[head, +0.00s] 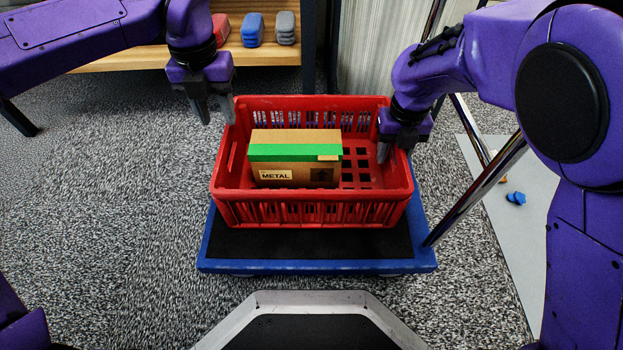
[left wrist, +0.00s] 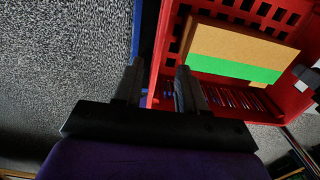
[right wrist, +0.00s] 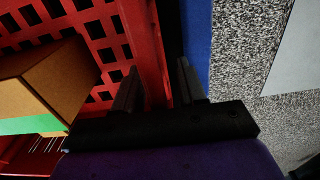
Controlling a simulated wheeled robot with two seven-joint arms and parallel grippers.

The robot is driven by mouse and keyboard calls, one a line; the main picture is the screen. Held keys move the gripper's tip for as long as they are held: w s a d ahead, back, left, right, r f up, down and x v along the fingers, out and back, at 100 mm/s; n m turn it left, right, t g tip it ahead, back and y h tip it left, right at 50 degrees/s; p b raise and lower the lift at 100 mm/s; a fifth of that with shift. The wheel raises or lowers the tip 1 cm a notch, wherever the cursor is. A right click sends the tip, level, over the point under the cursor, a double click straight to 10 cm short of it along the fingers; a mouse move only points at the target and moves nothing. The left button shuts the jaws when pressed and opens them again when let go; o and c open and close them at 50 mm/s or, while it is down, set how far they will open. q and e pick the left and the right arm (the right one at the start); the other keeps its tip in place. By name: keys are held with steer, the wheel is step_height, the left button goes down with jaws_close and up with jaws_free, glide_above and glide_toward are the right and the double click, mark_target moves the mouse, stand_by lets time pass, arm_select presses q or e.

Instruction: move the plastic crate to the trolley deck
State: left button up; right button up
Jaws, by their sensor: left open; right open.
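The red plastic crate (head: 312,211) sits on the blue trolley deck (head: 318,266), which has a black mat (head: 310,243). A cardboard box (head: 296,141) with green tape and a METAL label lies inside the crate. My left gripper (head: 216,116) is open at the crate's left wall; in the left wrist view its fingers (left wrist: 158,88) lie on either side of that wall. My right gripper (head: 395,156) is open at the right wall; in the right wrist view its fingers (right wrist: 158,85) also straddle the wall. I cannot tell whether the fingers touch it.
A wooden shelf (head: 150,57) behind holds red, blue (head: 252,30) and grey (head: 285,28) items. A slanted metal pole (head: 478,190) stands right of the trolley. A small blue object (head: 516,198) lies on a pale mat (head: 500,230). Carpet at the left is clear.

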arm_select(q)
steer(key=shift+r, duration=0.75)
arm_select(e)
steer(key=shift+r, duration=0.1)
step_height(320, 180, up, 12)
steer(key=shift+f, duration=0.1)
arm_select(q)
steer(key=shift+r, duration=0.1)
